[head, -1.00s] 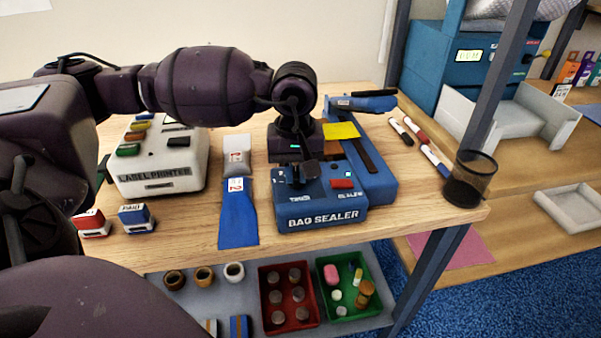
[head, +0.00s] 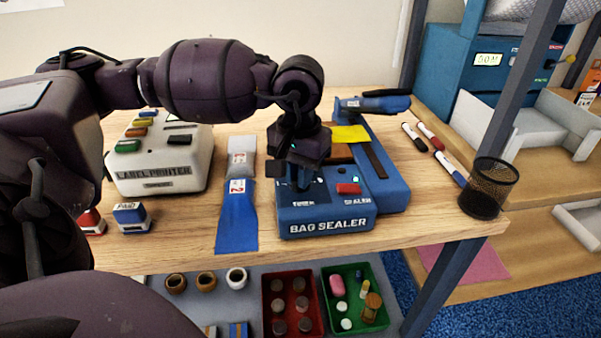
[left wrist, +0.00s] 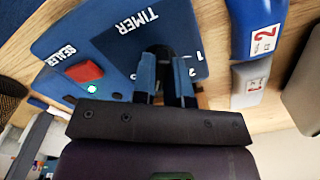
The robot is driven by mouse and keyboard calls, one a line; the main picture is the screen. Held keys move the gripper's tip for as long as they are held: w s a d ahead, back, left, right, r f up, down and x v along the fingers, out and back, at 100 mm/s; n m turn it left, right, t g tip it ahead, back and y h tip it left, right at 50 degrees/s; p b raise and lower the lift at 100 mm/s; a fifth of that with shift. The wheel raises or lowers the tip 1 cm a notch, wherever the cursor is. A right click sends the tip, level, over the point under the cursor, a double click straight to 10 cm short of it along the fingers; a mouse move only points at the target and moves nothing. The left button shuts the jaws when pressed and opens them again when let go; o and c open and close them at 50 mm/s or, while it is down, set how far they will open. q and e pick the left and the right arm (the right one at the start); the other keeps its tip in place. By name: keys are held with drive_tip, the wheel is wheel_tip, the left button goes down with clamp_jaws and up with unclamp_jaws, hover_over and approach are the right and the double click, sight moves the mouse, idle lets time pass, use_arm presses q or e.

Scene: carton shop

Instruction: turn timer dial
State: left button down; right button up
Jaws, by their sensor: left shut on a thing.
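The blue bag sealer (head: 325,227) stands near the front edge of the wooden table. Its timer dial is at the left of its top, under my left gripper (head: 303,184), and is mostly hidden in the head view. In the left wrist view the dark dial (left wrist: 160,52) sits between the two blue-sided fingers of my left gripper (left wrist: 166,68), beside the word TIMER and a few digits. The fingers are shut on it. The red sealer button (head: 348,188) and a lit green lamp are to the right of the dial. My right gripper is not in view.
A label printer (head: 158,165) and stamps (head: 132,217) stand at the left. Blue-and-white bags (head: 238,205) lie beside the sealer. Markers (head: 450,168) and a black mesh cup (head: 486,190) are at the right. A lower shelf holds a red bin and a green bin.

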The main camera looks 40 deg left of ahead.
use_arm(q)
drive_tip(key=shift+r, duration=0.1)
drive_tip(key=c, duration=1.1)
unclamp_jaws()
drive_tip(key=shift+c, duration=0.2)
drive_tip(key=shift+r, duration=0.55)
wheel_tip(320, 180, up, 10)
drive_tip(key=p, duration=0.1)
drive_tip(key=shift+f, duration=0.2)
